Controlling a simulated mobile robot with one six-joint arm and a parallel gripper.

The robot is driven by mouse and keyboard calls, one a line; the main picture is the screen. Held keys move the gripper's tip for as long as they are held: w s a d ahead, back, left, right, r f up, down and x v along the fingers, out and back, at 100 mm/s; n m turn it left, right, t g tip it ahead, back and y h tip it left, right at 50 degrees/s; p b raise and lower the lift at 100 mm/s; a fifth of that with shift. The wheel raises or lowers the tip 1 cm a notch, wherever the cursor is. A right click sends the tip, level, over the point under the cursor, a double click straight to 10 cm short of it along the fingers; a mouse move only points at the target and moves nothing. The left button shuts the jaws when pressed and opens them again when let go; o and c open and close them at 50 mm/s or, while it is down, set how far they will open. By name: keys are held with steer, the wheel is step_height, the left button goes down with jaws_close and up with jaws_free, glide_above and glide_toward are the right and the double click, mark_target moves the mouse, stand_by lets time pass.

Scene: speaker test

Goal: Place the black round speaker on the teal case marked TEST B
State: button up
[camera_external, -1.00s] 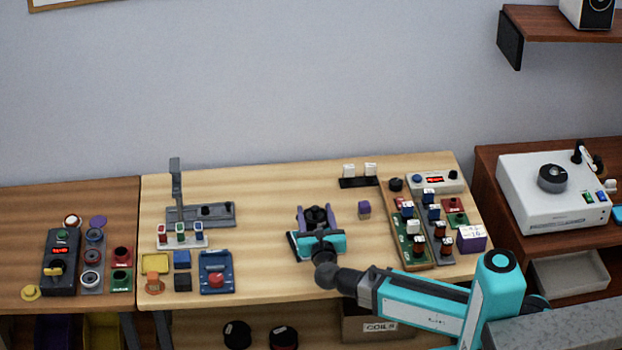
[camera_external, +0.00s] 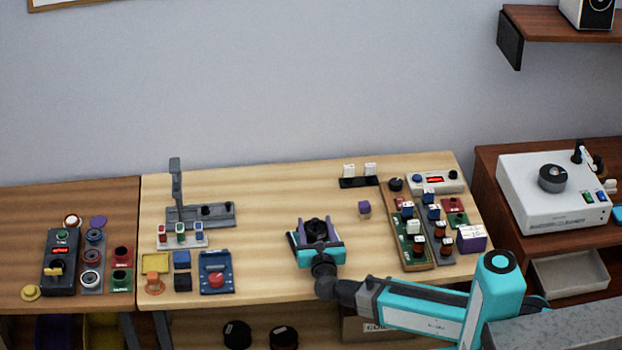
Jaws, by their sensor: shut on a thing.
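My gripper (camera_external: 317,223) is over the middle of the light wooden table. Its purple fingers are shut on a black round thing (camera_external: 316,228), which looks like the speaker. The gripper's teal body hides part of the area below, and I cannot tell how high the speaker is above the table. I cannot make out a teal case or a TEST B mark. A small teal-blue thing (camera_external: 617,214) is cut off at the right edge, and I cannot tell what it is.
A board with several coloured switches (camera_external: 418,250) is further right. A blue box with a red knob (camera_external: 215,272) and a grey stand (camera_external: 200,215) are left. Bare tabletop (camera_external: 265,215) lies between.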

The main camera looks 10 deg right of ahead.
mark_target(316, 226)
steer(key=shift+f, duration=0.15)
steer(key=o, duration=1.3)
steer(key=shift+o, duration=0.2)
steer(key=shift+r, duration=0.2)
steer(key=shift+s, duration=0.65)
steer(key=s+p, duration=0.1)
steer(key=s, duration=0.3)
steer(key=shift+s+r, duration=0.1)
steer(key=shift+s, duration=0.1)
steer(key=s+p, duration=0.3)
steer(key=p, duration=0.3)
steer(key=shift+s+p, duration=0.25)
steer(key=shift+p, duration=0.15)
steer(key=shift+s+p, duration=1.15)
steer(key=shift+s, duration=0.25)
